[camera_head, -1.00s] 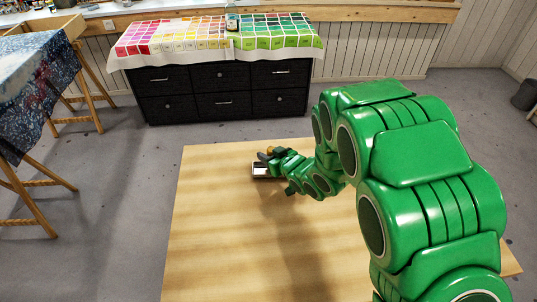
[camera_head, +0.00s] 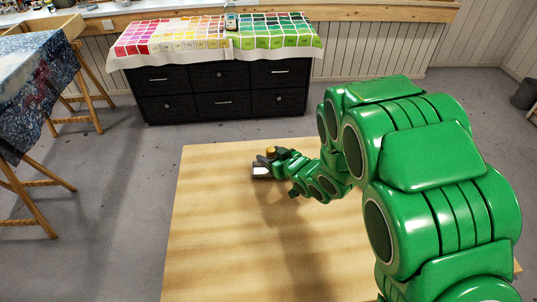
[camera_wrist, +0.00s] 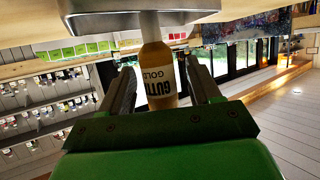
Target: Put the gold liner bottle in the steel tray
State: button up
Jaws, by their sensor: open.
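The gold liner bottle (camera_wrist: 157,72), amber with a white label, stands between the two fingers of my gripper (camera_wrist: 161,80) in the upside-down wrist view. Gaps show between it and both fingers, so my gripper is open around it. The steel tray (camera_wrist: 90,22) spans the top of that view, at the bottle's lower end. In the head view the bottle (camera_head: 271,152) is a small gold spot above the tray (camera_head: 261,171), beside my gripper (camera_head: 268,159); my gripper partly covers the tray.
The wooden table (camera_head: 220,230) is bare around the tray, with much free room in front. A black drawer cabinet (camera_head: 225,90) with a colour chart cloth (camera_head: 215,42) stands behind it. A trestle with dyed fabric (camera_head: 35,100) is at the left.

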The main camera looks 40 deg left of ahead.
jog(key=v, duration=0.5)
jog(key=shift+d+r, duration=0.1)
jog(key=shift+d, duration=0.05)
